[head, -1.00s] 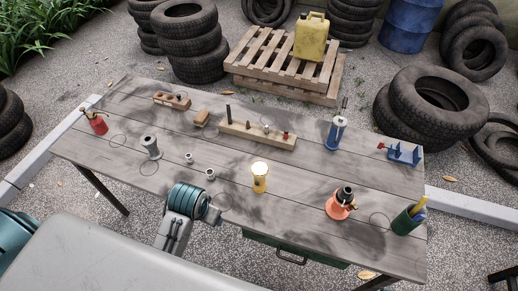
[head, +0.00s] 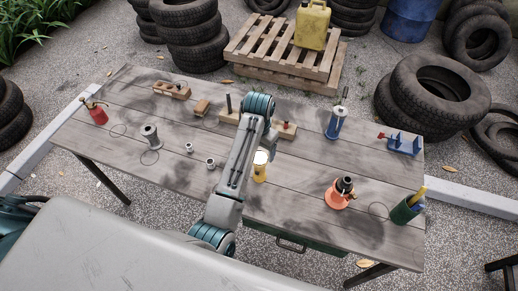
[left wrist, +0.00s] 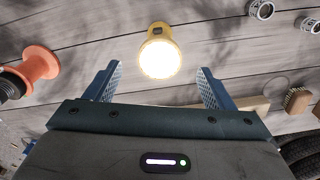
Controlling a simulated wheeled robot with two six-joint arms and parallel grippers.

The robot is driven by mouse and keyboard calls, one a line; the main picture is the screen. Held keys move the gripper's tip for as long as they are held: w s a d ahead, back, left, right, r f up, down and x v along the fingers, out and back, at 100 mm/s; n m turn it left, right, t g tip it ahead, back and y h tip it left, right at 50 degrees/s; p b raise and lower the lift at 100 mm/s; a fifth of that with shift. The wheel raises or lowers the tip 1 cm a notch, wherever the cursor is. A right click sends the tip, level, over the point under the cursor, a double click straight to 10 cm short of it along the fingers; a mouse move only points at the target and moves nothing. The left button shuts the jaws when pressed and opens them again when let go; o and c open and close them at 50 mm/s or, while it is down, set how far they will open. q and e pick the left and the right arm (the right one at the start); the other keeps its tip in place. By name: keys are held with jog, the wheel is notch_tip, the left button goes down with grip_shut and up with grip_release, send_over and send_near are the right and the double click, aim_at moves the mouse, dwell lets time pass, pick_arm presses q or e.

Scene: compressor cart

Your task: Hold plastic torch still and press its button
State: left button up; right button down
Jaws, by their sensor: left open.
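The yellow plastic torch (head: 260,172) stands upright on the wooden table, its lens glowing at the top. In the left wrist view the torch (left wrist: 160,54) shows beyond the fingertips, near the middle between them, with its bright lens towards the camera. My left gripper (left wrist: 157,78) is open and empty, with a finger on either side of the picture. In the head view my left arm reaches over the table and bends down just behind the torch; its fingers are hard to make out there. I cannot make out the torch's button. My right gripper is not in view.
A wooden block with pegs (head: 285,130) is behind the arm, partly hidden.

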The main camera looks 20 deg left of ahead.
aim_at(259, 166)
pick_arm(q)
jog(key=shift+f, duration=0.5)
notch_tip(259, 166, down, 10)
jog(key=p, duration=0.3)
jog(key=shift+r, duration=0.1)
jog(key=shift+c, duration=0.5)
jog(key=c, duration=1.1)
dwell(3.2)
